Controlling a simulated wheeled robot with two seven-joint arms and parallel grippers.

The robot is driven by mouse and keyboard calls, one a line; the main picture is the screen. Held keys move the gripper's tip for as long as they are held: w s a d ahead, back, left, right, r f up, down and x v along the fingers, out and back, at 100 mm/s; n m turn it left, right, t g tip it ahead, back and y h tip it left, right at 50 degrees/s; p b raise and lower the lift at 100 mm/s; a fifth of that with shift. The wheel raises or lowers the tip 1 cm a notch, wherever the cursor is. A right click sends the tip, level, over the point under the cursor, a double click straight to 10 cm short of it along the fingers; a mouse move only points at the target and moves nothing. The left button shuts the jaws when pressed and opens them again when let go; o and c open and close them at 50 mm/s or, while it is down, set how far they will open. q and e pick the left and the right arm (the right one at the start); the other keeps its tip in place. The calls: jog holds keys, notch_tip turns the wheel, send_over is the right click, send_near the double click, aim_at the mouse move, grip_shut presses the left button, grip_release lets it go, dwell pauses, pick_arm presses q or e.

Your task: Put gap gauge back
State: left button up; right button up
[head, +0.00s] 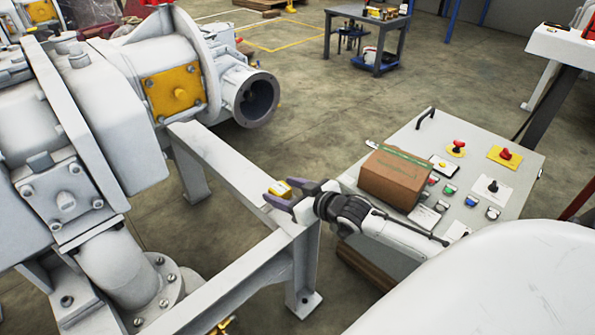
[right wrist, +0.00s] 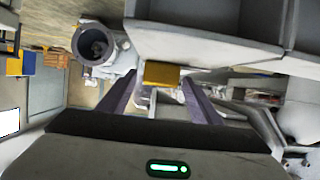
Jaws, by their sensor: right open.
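A small yellow block (head: 281,189) shows at the corner of the white steel frame; I cannot tell for sure whether it is the gap gauge. My right gripper (head: 291,194) is at that corner, its two grey-purple fingers spread around the block's near side. In the right wrist view the yellow block (right wrist: 162,74) shows between the open fingertips (right wrist: 161,80), against a white beam. Whether the fingers touch it cannot be told. My left gripper is not in view.
The white frame (head: 225,160) runs beside the large white pump (head: 110,100). The control panel (head: 470,140) carries the brown box (head: 397,180), buttons and red switches, close beside my right forearm. A grey table (head: 365,25) stands far back. The floor between is clear.

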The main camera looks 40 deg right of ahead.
pick_arm(q)
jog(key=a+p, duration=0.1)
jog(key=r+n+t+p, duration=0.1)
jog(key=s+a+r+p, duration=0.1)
jog(key=p, duration=0.1)
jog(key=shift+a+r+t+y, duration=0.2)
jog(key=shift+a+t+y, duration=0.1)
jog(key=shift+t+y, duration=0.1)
pick_arm(e)
jog(key=v, duration=1.1)
jog(key=shift+s, duration=0.1)
